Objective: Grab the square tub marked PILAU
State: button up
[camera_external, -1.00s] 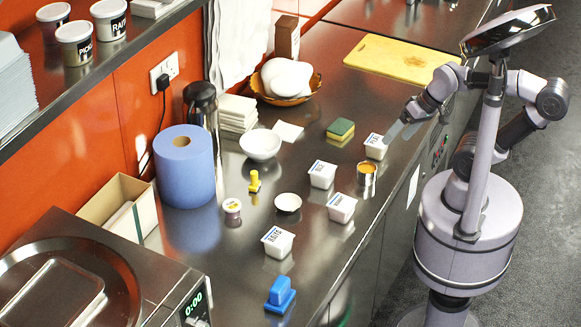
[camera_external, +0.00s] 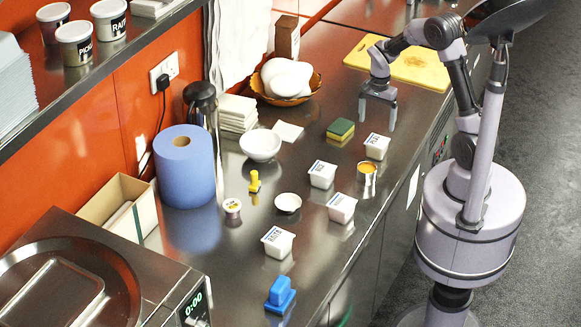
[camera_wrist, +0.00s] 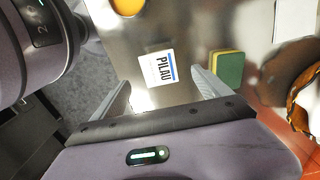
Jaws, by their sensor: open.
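The square white tub marked PILAU (camera_wrist: 158,68) shows its blue-striped lid label clearly in the wrist view, ahead of the gap between my fingers. In the external view this tub (camera_external: 376,147) stands upright on the steel counter, right of the sponge and behind the small tin. My gripper (camera_external: 378,120) points down just behind the tub, its two fingers spread apart. Nothing is between the fingers, and they look clear of the tub. Three similar square white tubs stand nearer the camera: one tub (camera_external: 322,174), another tub (camera_external: 341,208) and the nearest tub (camera_external: 277,242).
A green and yellow sponge (camera_external: 340,129) lies left of the PILAU tub. An open tin with orange contents (camera_external: 367,174) stands close in front of it. A yellow cutting board (camera_external: 402,61) lies behind my gripper. A white bowl (camera_external: 260,145) stands further left.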

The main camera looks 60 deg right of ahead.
aim_at(377, 141)
notch_tip(377, 141, down, 5)
jog(key=shift+r+b, duration=0.1)
jog(key=shift+b, duration=0.5)
jog(key=f+b, duration=0.1)
jog(key=f, duration=0.1)
jog(key=f+b, duration=0.1)
jog(key=f, duration=0.2)
jog(key=shift+s+d+f, duration=0.15)
jog(key=shift+s+d, duration=0.05)
jog(key=shift+c, duration=1.2)
jog(key=c, duration=1.4)
jog(key=shift+o, duration=0.2)
jog(key=shift+r, duration=0.25)
